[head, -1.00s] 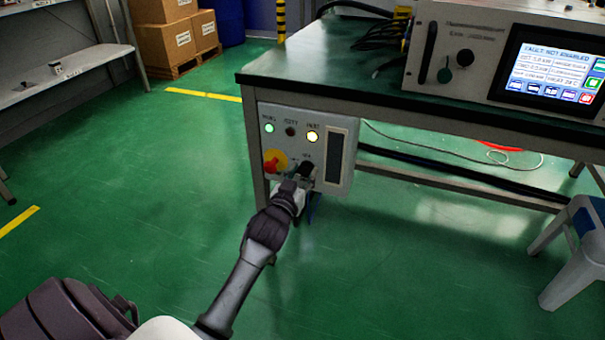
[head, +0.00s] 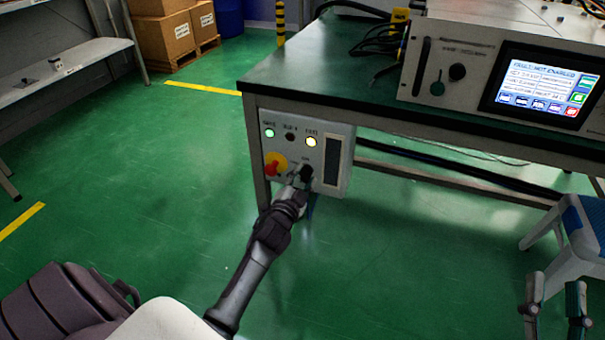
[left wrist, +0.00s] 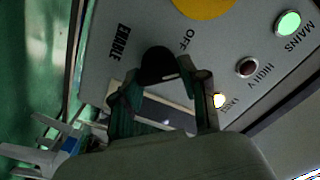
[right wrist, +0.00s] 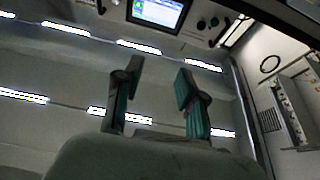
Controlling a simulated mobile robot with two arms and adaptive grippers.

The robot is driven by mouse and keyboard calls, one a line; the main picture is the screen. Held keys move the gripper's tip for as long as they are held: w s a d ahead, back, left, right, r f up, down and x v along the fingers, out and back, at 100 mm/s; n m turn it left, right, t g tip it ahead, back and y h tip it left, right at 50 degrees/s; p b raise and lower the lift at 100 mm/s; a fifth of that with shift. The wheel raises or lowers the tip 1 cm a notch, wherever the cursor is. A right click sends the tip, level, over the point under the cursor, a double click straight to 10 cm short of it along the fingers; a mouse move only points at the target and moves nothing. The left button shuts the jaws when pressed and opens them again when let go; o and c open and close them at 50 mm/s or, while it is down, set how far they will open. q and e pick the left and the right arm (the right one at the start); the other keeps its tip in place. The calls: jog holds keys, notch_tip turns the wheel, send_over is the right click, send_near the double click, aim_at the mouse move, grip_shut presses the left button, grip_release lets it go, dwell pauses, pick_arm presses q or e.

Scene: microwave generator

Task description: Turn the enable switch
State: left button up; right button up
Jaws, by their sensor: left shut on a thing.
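The enable switch is a black rotary knob (head: 306,172) low on the grey control panel (head: 343,182) under the bench's left end. In the left wrist view the knob (left wrist: 158,64) lies between the "OFF" and "ENABLE" labels. My left gripper (head: 299,187) is at the knob, and its fingers (left wrist: 163,95) close on the knob's sides; they partly hide it. Which label the knob points to is unclear. My right gripper (head: 553,305) is open and empty at the lower right, away from the panel; it also shows in the right wrist view (right wrist: 157,85).
A red emergency knob on yellow (head: 273,164) sits just left of the switch. The green mains lamp (head: 270,132) and yellow lamp (head: 311,141) are lit. The generator's screen (head: 540,86) reads "FAULT: NOT ENABLED". A blue-topped stool (head: 585,222) stands right.

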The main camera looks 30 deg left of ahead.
pick_arm(q)
jog(key=m, duration=0.2)
jog(key=shift+m, duration=0.3)
jog(key=shift+d+f+m, duration=0.1)
jog(key=shift+f+m, duration=0.05)
jog(key=shift+m, duration=1.45)
pick_arm(e)
jog(key=shift+w+d+f+g+h, duration=0.1)
jog(key=shift+w+f+g+h, duration=0.15)
jog(key=shift+f+g, duration=0.35)
jog(key=shift+w+f+g+h, duration=0.2)
jog(key=shift+f+g+h, duration=0.1)
jog(key=shift+f, duration=0.5)
pick_arm(q)
jog(key=o, duration=1.1)
jog(key=shift+o, duration=0.2)
jog(key=shift+s, duration=0.1)
jog(key=v, duration=1.1)
jog(key=shift+s+d, duration=0.2)
jog(key=shift+s, duration=0.2)
